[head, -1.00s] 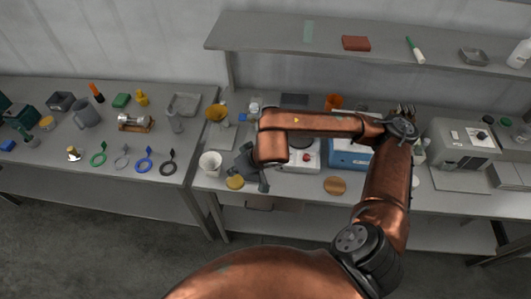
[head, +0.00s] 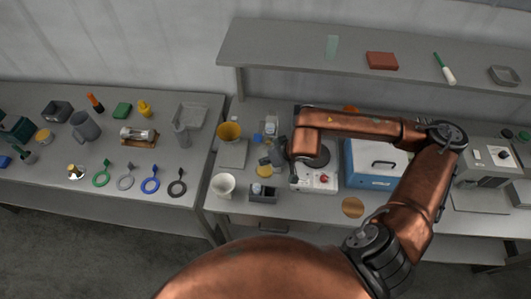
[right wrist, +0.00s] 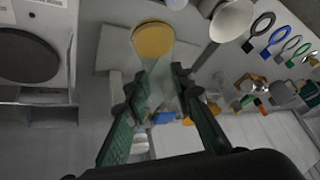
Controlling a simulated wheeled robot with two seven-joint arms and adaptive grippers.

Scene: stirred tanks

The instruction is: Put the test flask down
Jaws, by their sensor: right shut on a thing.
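The test flask (right wrist: 160,88) is clear glass and shows in the right wrist view between the two dark, green-padded fingers of my right gripper (right wrist: 158,98). The gripper is shut on it. My left gripper is not in view.
A white cup (head: 223,184) and a small grey box (head: 263,194) stand near the disc. A hotplate (head: 316,180) is right of the gripper, with a blue box (head: 373,165) beyond. A yellow cup (head: 228,131) stands behind. A brown disc (head: 353,207) lies at the front right.

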